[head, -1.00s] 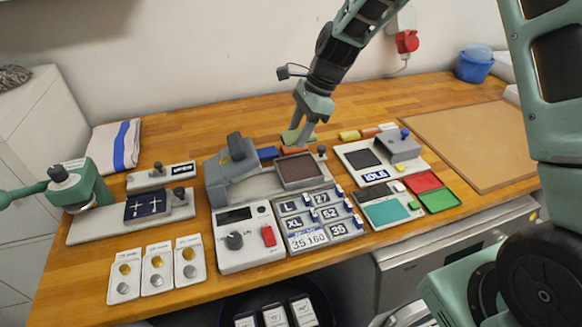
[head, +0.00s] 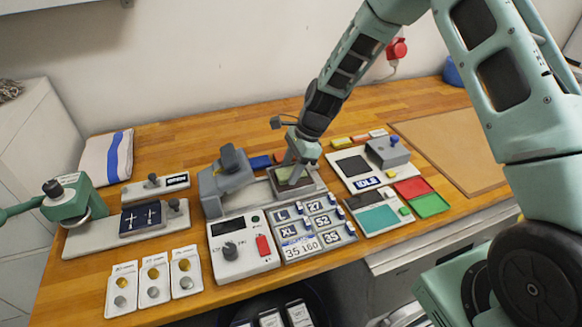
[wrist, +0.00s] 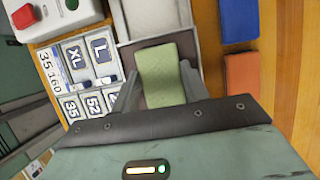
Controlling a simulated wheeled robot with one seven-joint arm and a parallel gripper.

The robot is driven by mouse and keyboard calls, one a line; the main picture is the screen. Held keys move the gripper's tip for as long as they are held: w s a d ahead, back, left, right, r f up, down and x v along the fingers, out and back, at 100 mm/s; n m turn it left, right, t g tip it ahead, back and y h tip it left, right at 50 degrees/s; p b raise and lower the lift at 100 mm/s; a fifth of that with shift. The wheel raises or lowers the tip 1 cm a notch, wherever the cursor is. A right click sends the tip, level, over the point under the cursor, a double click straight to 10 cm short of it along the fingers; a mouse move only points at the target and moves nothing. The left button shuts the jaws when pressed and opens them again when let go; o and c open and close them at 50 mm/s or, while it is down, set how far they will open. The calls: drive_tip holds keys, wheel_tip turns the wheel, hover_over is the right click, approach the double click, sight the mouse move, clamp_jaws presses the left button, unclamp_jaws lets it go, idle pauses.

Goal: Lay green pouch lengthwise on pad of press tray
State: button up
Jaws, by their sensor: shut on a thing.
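The green pouch (head: 288,174) is in my gripper (head: 290,182), over the dark brown pad of the press tray (head: 318,187). In the wrist view the pouch (wrist: 163,70) is a flat green rectangle between the two fingers (wrist: 158,92), which are shut on its sides. The press tray (wrist: 124,50) lies under it, with the grey rim showing around the pouch. Most of the pad is hidden by the pouch and the gripper. I cannot tell whether the pouch touches the pad.
The grey press head (head: 228,172) stands just left of the tray. Blue (head: 261,162) and orange (wrist: 242,82) pouches lie behind the tray. The control box (head: 240,245) and size labels (head: 312,225) sit in front. A unit marked IDLE (head: 367,182) stands to the right.

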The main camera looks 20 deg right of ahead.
drive_tip(key=o, duration=1)
drive_tip(key=shift+f, duration=0.15)
drive_tip(key=b+v, duration=0.3)
drive_tip(key=v, duration=0.9)
drive_tip(key=s+a+r+n+h, duration=0.1)
drive_tip(key=s+a+r+n, duration=0.1)
drive_tip(key=s+a+n, duration=0.5)
drive_tip(key=s+a+r+n+h, duration=0.1)
drive_tip(key=s+a+r+n, duration=0.3)
drive_tip(key=s, duration=0.4)
drive_tip(key=s+n, duration=0.5)
drive_tip(key=s+n+h, duration=0.1)
drive_tip(key=s+n, duration=0.4)
drive_tip(key=s, duration=0.1)
drive_tip(key=s+f+n, duration=0.1)
drive_tip(key=s+n, duration=0.3)
drive_tip(key=s, duration=0.2)
drive_tip(key=shift+d+n+h, duration=0.1)
drive_tip(key=shift+n+h, duration=0.3)
